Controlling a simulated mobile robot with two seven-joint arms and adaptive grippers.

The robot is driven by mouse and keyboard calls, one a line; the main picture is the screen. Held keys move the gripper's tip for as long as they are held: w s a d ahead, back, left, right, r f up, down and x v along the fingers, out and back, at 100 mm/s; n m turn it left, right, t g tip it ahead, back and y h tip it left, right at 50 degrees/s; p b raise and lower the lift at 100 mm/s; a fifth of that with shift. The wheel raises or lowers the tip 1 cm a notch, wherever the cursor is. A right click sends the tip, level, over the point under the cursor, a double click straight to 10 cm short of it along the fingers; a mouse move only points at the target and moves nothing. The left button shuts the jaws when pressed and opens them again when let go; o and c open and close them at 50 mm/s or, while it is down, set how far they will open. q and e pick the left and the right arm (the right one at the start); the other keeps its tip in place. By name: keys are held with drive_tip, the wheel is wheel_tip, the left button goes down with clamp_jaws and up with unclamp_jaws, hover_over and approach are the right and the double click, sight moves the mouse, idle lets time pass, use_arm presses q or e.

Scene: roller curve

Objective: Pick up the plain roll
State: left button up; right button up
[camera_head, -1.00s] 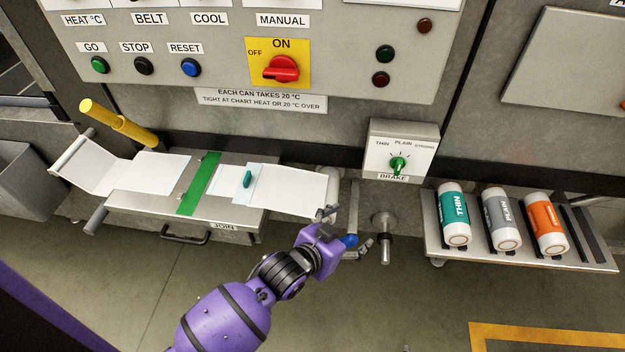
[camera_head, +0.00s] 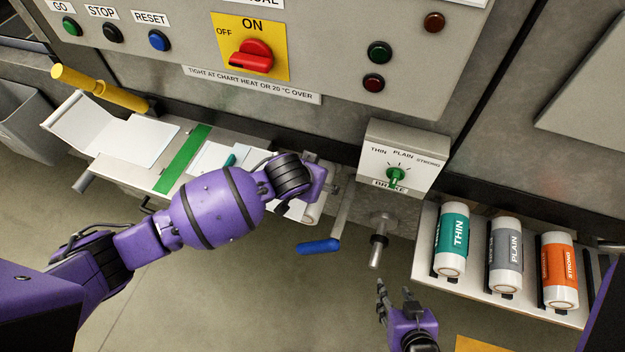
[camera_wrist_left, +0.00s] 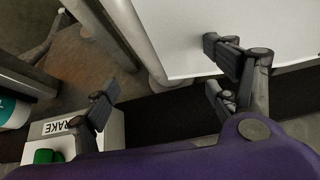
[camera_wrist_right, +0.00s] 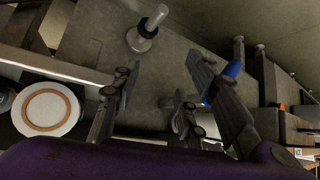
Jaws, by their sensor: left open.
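The plain roll (camera_head: 505,258) is a white cylinder with a grey PLAIN label. My right gripper (camera_head: 393,290) is open and empty, left of the shelf and apart from the rolls. In the right wrist view its fingers (camera_wrist_right: 165,85) are apart; a white roll end (camera_wrist_right: 45,108) shows at left, which roll I cannot tell. My left gripper is mostly hidden behind its wrist in the head view; its fingers (camera_wrist_left: 165,85) are open beside the white sheet.
A brake box (camera_head: 402,160) with a green knob juts out left of the shelf. Below it are a metal spindle (camera_head: 378,245) and a blue-handled lever (camera_head: 318,246).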

use_arm(q)
drive_tip(key=shift+s+a+f+n+y, duration=0.15)
drive_tip(key=shift+a+f+n+y, duration=0.15)
drive_tip(key=shift+a+n, duration=0.2)
drive_tip(key=shift+f, duration=0.25)
drive_tip(key=shift+w+f, duration=0.15)
drive_tip(key=shift+f, duration=0.45)
drive_tip(key=shift+w+f, duration=0.15)
drive_tip(key=shift+f, duration=0.45)
drive_tip(key=f, duration=0.1)
drive_tip(key=d+f, duration=0.1)
drive_tip(key=w+f, duration=0.1)
drive_tip(key=shift+d+f+b, duration=0.15)
drive_tip(key=shift+b, duration=0.25)
drive_tip(key=shift+w+f, duration=0.35)
drive_tip(key=shift+w, duration=0.05)
drive_tip(key=shift+d, duration=0.1)
drive_tip(key=c, duration=1.6)
drive_tip(key=shift+r, duration=0.1)
drive_tip(key=shift+c, duration=0.4)
use_arm(e)
drive_tip(key=shift+s+d+f, duration=0.1)
drive_tip(key=shift+s+f, duration=0.2)
drive_tip(key=shift+s, duration=0.2)
drive_tip(key=shift+s+f, duration=0.3)
drive_tip(key=shift+s, duration=0.2)
